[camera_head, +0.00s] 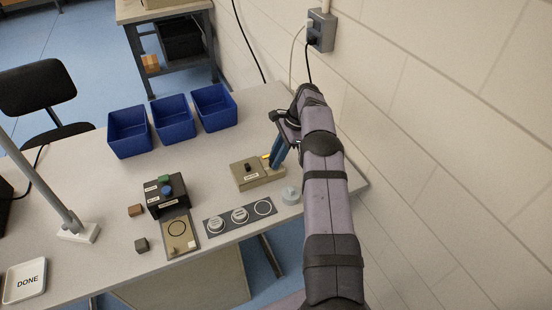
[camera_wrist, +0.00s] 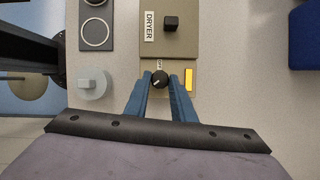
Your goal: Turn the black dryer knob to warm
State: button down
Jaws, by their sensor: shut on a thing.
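The dryer (camera_head: 244,178) is a tan box labelled DRYER, and it also shows in the wrist view (camera_wrist: 185,45). A round black knob (camera_wrist: 160,79) with a small pale mark sits at its near edge beside a label that seems to read OFF. Where the mark points is hard to read. My gripper (camera_wrist: 160,81) is shut on this knob, one blue finger on each side. In the head view my gripper (camera_head: 275,158) stands at the dryer's far right corner and its fingers hide the knob. A separate black square post (camera_wrist: 171,23) stands on the box top.
A yellow strip (camera_wrist: 188,80) lies right of the fingers. A grey cylinder (camera_head: 290,194) and a ringed dark strip (camera_head: 239,216) are near the dryer. A black button box (camera_head: 166,193), blue bins (camera_head: 172,120) and a DONE tray (camera_head: 25,281) stand left. The wall is right.

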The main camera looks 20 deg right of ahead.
dwell(0.3)
jog(key=c, duration=1.8)
grip_release()
jog(key=v, duration=0.5)
jog(key=shift+r+b, duration=0.15)
jog(key=shift+b, duration=0.25)
jog(key=shift+p+v, duration=0.5)
jog(key=shift+v, duration=0.55)
